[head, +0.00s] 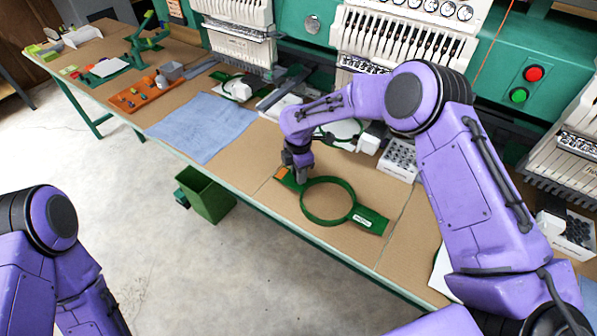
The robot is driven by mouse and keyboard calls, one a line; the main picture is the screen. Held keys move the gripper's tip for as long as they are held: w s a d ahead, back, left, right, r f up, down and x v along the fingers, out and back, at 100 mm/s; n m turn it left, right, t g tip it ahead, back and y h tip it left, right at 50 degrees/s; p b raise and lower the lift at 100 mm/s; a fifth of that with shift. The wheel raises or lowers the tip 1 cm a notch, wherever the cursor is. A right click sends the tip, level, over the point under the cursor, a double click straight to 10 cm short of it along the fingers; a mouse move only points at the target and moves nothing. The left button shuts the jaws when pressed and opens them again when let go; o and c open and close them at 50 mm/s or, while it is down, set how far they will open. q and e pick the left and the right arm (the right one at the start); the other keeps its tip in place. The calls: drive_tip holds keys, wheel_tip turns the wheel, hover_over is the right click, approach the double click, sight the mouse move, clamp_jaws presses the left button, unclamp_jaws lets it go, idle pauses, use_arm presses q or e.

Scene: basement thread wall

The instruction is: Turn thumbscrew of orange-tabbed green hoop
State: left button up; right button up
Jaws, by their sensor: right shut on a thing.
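The green hoop (304,207) lies on the brown table top. Its orange tab (282,173) is at its far left end, and a green arm with a white label (368,220) is at its right end. My right gripper (299,178) points down at the hoop's left end, beside the orange tab, and is shut there on part of the hoop. The thumbscrew cannot be made out; the gripper covers that spot. My left arm shows at the lower left, but its gripper is out of view.
A blue cloth (203,127) lies left of the hoop. An orange tray (141,95) with small parts is farther left. Embroidery machines (405,40) stand along the back. A green bin (207,195) hangs below the table's front edge. The table is bare around the hoop's near side.

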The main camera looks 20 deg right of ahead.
drive_tip(key=shift+s+f, duration=0.1)
drive_tip(key=o, duration=1.1)
drive_tip(key=shift+c, duration=0.2)
wheel_tip(320, 180, up, 10)
drive_tip(key=b, duration=0.2)
drive_tip(key=shift+r, duration=0.25)
